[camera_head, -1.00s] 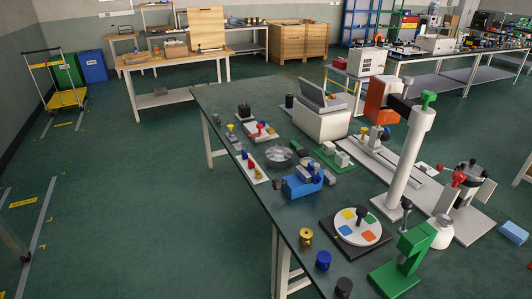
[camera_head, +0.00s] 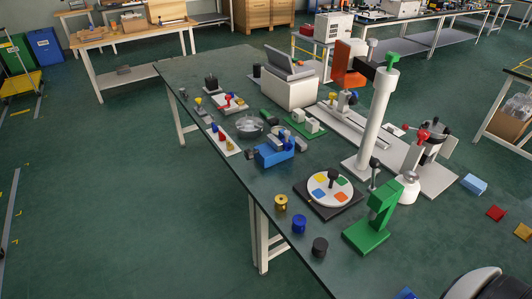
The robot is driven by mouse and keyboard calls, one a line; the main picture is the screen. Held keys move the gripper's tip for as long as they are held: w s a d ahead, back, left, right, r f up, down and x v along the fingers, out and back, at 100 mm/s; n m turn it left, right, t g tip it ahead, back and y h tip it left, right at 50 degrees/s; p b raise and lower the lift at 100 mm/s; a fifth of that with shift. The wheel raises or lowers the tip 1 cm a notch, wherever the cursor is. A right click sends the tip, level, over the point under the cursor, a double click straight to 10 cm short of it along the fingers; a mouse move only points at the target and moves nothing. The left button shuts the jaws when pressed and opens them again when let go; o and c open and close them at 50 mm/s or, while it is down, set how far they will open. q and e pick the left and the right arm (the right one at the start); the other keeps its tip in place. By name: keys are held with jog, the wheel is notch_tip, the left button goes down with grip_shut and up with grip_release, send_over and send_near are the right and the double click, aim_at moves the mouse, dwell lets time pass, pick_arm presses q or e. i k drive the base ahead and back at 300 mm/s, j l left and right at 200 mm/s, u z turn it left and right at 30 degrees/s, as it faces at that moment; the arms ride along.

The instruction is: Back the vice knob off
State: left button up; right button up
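A small blue vice (camera_head: 275,153) with grey jaws sits on the dark green workbench (camera_head: 215,85), left of the round colour-patched dial. Small grey parts show on top of it and at its side; which one is the knob is too small to tell. Neither of my grippers shows in this view. A white and black rounded shape (camera_head: 478,284) cuts into the bottom right corner; I cannot tell what it is.
Near the vice are a dial on a black base (camera_head: 329,190), a green stand (camera_head: 375,220), a metal bowl (camera_head: 249,127) and a tall white column (camera_head: 376,120). Yellow, blue and black spools line the front edge.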

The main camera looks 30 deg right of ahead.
aim_at(248, 154)
jog(key=i+j+z, duration=0.15)
jog(key=z, duration=0.25)
jog(key=j+z, duration=0.4)
jog(key=i+j, duration=0.05)
